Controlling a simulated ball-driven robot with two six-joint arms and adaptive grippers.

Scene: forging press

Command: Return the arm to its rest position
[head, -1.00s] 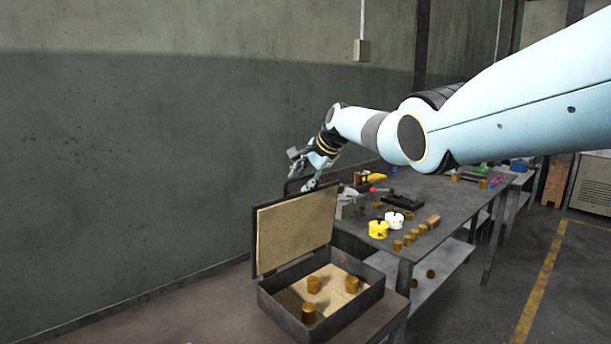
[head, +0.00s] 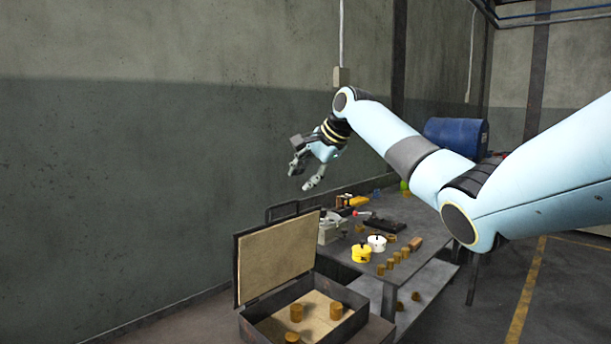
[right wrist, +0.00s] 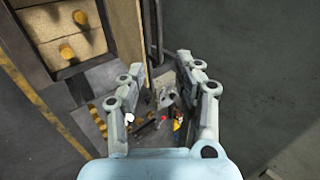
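My right gripper (head: 301,178) hangs in the air above and behind the open case, beside the dark wall, with its fingers spread apart. In the right wrist view its two fingers (right wrist: 157,80) stand apart, with nothing held between them. My right arm comes in from the right, and its forearm rises to a bent wrist. My left gripper and left arm are not in view.
An open dark case (head: 367,319) holds brass cylinders (head: 296,312); its raised lid (head: 275,259) stands below my gripper. A workbench (head: 418,229) behind carries a yellow piece (head: 361,252), a white piece (head: 377,243) and several cylinders.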

